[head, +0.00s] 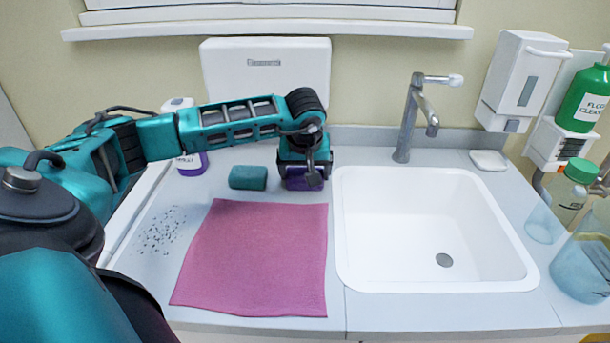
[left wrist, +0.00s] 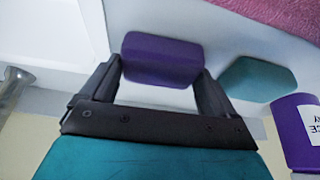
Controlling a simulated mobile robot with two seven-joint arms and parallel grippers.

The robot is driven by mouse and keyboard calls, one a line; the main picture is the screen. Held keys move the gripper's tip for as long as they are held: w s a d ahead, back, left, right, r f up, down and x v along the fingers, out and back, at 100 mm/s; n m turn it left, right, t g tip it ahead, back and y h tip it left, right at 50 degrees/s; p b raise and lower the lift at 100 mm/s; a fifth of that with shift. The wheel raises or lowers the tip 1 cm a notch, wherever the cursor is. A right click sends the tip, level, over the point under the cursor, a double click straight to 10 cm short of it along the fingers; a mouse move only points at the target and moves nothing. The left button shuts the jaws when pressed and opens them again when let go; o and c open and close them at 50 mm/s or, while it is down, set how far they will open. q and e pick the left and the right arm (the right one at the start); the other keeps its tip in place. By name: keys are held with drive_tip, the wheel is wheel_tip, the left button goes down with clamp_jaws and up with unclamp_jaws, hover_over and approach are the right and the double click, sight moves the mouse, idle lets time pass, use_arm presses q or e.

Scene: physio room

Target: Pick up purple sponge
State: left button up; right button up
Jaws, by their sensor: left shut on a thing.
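The purple sponge (head: 304,178) is on the counter between the teal sponge and the sink, partly hidden behind my left gripper (head: 305,180) in the head view. In the left wrist view the purple sponge (left wrist: 161,60) lies between the two fingertips of my left gripper (left wrist: 160,85). The fingers are shut on its two ends. I cannot tell whether it is lifted off the counter. My right gripper is not in view.
A teal sponge (head: 248,177) lies just left of the purple one. A pink cloth (head: 255,260) covers the counter in front. The white sink (head: 430,195) and tap (head: 408,120) are to the right. A purple bottle (head: 190,163) stands behind my left arm.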

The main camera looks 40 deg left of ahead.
use_arm(q)
drive_tip(key=shift+r, duration=0.1)
wheel_tip(320, 180, up, 20)
drive_tip(key=p, duration=0.1)
idle(0.4)
